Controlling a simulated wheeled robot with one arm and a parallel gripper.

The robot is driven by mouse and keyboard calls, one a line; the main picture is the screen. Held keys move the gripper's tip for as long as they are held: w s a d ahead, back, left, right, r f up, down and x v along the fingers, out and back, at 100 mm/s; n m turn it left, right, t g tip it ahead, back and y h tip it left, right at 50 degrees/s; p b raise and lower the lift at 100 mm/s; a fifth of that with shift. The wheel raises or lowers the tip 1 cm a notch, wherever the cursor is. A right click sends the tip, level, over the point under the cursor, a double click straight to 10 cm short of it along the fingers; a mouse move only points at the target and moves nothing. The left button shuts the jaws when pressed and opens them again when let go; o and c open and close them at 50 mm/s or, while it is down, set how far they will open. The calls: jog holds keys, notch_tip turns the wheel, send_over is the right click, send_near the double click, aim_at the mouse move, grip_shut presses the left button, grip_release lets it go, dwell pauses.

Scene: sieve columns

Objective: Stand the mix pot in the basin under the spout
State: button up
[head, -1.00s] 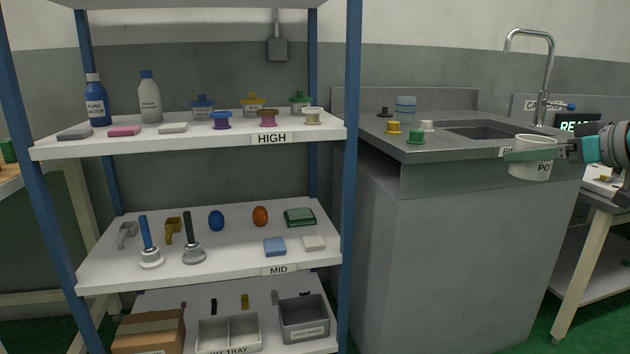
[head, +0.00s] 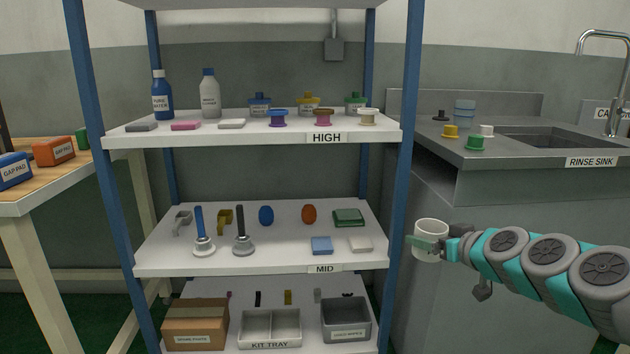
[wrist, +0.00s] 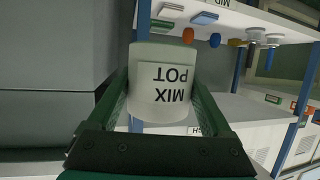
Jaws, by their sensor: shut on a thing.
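The white mix pot (head: 431,229) is held by my gripper (head: 428,243) in front of the rinse sink cabinet, just right of the shelf's blue front post. In the wrist view the mix pot (wrist: 163,90) sits between the two green fingers, its label reading upside down in that picture. The sink basin (head: 560,138) is a dark recess in the steel counter, up and to the right of the pot. The curved spout (head: 598,38) rises behind the basin at the right edge; its end is above the basin. The basin's floor is hidden.
A blue-post shelf (head: 262,259) with bottles, lids, brushes and trays stands left of the pot, close to it. Small coloured stoppers (head: 475,143) and a blue-white container (head: 464,110) stand on the counter's left part. A wooden table (head: 20,190) is at far left.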

jog(key=w+a+f, duration=0.5)
jog(key=a+f, duration=0.4)
jog(key=a, duration=0.1)
notch_tip(320, 180, up, 6)
jog(key=f+p, duration=0.1)
jog(key=p, duration=0.4)
jog(key=w+f+m+h, duration=0.3)
jog(key=f+h, duration=0.1)
jog(key=f, duration=0.9)
jog(key=shift+f+t, duration=0.25)
jog(key=shift+t, duration=0.05)
jog(key=shift+w+d, duration=0.1)
jog(key=shift+d, duration=0.05)
